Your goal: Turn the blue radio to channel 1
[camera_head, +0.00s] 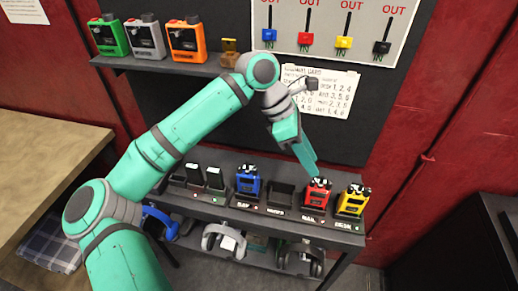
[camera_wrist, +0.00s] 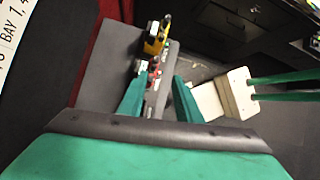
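The blue radio (camera_head: 247,181) stands upright in a dock on the grey shelf, left of an empty dock slot. Its knob is too small to read for a channel. My gripper (camera_head: 311,170) is to the right of it, just above the red radio (camera_head: 317,194). In the wrist view my gripper (camera_wrist: 160,80) has its two green fingers apart with nothing held. The red radio (camera_wrist: 154,74) shows partly between and beyond the fingertips. The blue radio cannot be made out in the wrist view.
A yellow radio (camera_head: 353,201) stands right of the red one. Green, grey and orange radios (camera_head: 187,42) stand on an upper shelf. Headsets (camera_head: 224,241) hang below the docks. A switch panel (camera_head: 330,28) and a paper chart (camera_head: 322,92) are on the wall.

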